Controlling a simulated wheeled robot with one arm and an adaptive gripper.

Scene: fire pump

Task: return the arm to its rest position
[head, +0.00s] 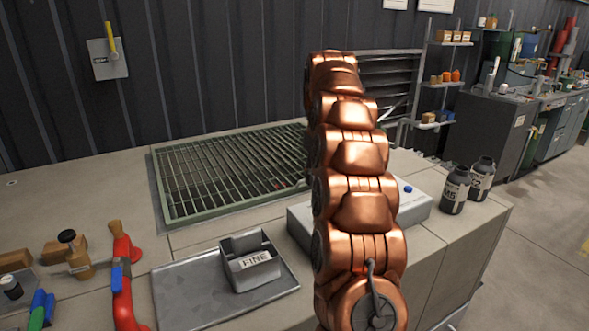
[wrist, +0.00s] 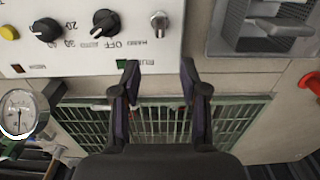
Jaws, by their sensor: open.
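My copper arm (head: 358,190) stretches up and forward through the middle of the head view. My gripper is hidden behind its links there. In the wrist view my gripper (wrist: 158,75) is open, its two dark fingers apart with nothing between them. The fingers lie across the view of the green grate (wrist: 165,118), with their tips by the lower edge of the control box (wrist: 95,20). I cannot tell the exact height of the fingers above these.
In the head view the grate (head: 185,205) lies in the bench top. The grey box (head: 420,208) sits partly behind my arm. A metal tray (head: 185,295) holds a bin marked FINE (head: 250,275). Red tool (head: 122,280) lies left; dark bottles (head: 455,190) stand right. A gauge (wrist: 17,113) shows at wrist-view left.

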